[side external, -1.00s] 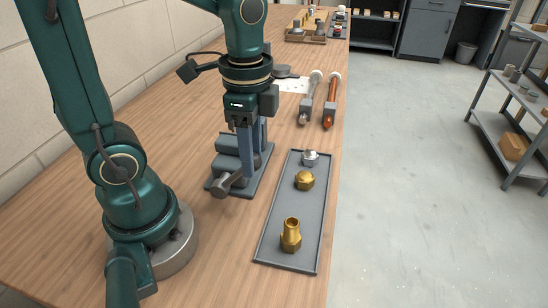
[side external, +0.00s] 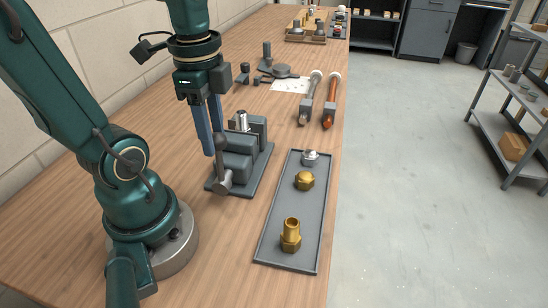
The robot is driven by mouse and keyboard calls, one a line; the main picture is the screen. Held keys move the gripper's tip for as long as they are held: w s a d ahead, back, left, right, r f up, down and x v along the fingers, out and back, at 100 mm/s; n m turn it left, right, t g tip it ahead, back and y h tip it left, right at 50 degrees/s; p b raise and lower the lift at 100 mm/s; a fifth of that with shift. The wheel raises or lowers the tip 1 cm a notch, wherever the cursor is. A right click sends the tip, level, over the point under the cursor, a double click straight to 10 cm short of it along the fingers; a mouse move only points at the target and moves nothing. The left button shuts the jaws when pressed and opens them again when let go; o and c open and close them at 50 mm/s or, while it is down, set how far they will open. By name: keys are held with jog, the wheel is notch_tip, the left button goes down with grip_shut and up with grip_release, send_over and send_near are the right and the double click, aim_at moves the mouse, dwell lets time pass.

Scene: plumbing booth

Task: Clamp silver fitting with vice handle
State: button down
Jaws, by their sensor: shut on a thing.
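The grey vice (side external: 238,163) stands on its base plate on the bench. The silver fitting (side external: 241,121) sits upright between its jaws, partly hidden by the vice's front block. The vice handle (side external: 222,165) is at the vice's near left end, its lever pointing up from a round hub. My gripper (side external: 216,147) points down at the left of the vice, its blue fingers shut on the handle's upper end. The exact contact is partly hidden by the fingers.
A grey tray (side external: 272,232) right of the vice holds a silver nut (side external: 310,158), a brass nut (side external: 304,181) and a brass fitting (side external: 291,236). Two wrench-like tools (side external: 329,100) lie behind the tray. Bare bench (side external: 150,92) lies left of the vice.

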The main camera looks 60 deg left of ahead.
jog(key=shift+s+a+f+g, duration=0.15)
jog(key=shift+s+a+f, duration=0.2)
jog(key=shift+s, duration=0.45)
jog(key=shift+s+a+f+g, duration=0.15)
jog(key=shift+s+a, duration=0.3)
jog(key=shift+s, duration=0.35)
jog(key=c, duration=0.5)
grip_release()
jog(key=shift+w+a+r, duration=0.1)
jog(key=shift+r, duration=2.55)
